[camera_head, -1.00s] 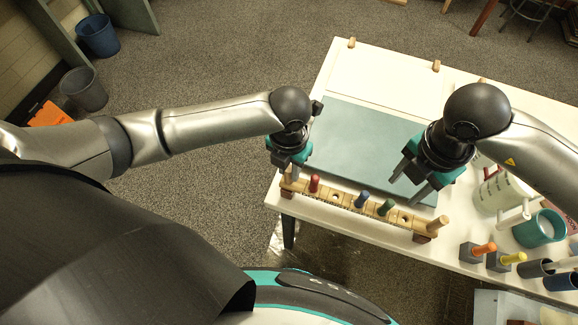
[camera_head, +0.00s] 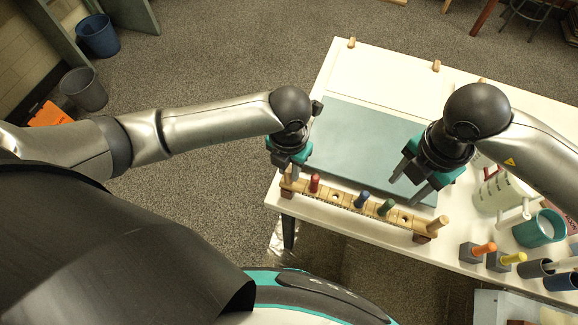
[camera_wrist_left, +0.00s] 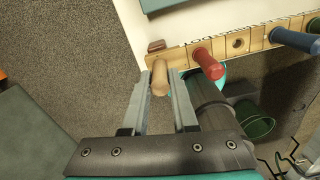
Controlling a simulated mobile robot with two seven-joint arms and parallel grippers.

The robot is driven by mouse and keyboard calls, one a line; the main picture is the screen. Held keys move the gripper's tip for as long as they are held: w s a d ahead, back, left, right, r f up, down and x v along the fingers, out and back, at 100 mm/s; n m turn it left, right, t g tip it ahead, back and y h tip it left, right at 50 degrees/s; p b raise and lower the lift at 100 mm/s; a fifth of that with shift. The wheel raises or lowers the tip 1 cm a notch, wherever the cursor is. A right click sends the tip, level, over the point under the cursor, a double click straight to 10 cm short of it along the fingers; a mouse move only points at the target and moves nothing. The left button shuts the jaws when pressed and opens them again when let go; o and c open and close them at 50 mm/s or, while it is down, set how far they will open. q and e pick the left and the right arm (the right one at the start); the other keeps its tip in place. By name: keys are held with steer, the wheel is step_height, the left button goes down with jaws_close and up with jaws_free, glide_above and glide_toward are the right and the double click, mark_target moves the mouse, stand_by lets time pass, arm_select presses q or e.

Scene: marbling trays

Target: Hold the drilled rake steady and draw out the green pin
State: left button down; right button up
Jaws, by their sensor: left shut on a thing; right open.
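The drilled rake (camera_head: 336,198) is a long wooden bar at the table's front edge. A red pin (camera_head: 314,183), a blue pin (camera_head: 361,199) and a green pin (camera_head: 385,207) stand in it; other holes are empty. My left gripper (camera_head: 290,177) is shut on the wooden peg at the rake's left end. The left wrist view shows this peg (camera_wrist_left: 160,78) between the fingers and the red pin (camera_wrist_left: 208,64) beside it. My right gripper (camera_head: 408,186) is open and empty, above the teal tray and behind the green pin, apart from it.
A teal tray (camera_head: 345,115) lies behind the rake. At the right stand an orange pin in a dark block (camera_head: 469,254), a yellow pin in a dark block (camera_head: 497,262), a teal cup (camera_head: 533,236) and a pale jug (camera_head: 497,192). The table's front edge is close to the rake.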

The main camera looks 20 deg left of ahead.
mark_target(391, 202)
stand_by(0.3)
steer(key=shift+o, duration=0.8)
steer(key=n, duration=0.5)
steer(key=shift+r, duration=0.35)
steer(key=n, duration=0.4)
steer(key=shift+r, duration=0.15)
step_height(391, 202, down, 12)
steer(key=shift+r, duration=0.1)
jaws_close()
stand_by(0.3)
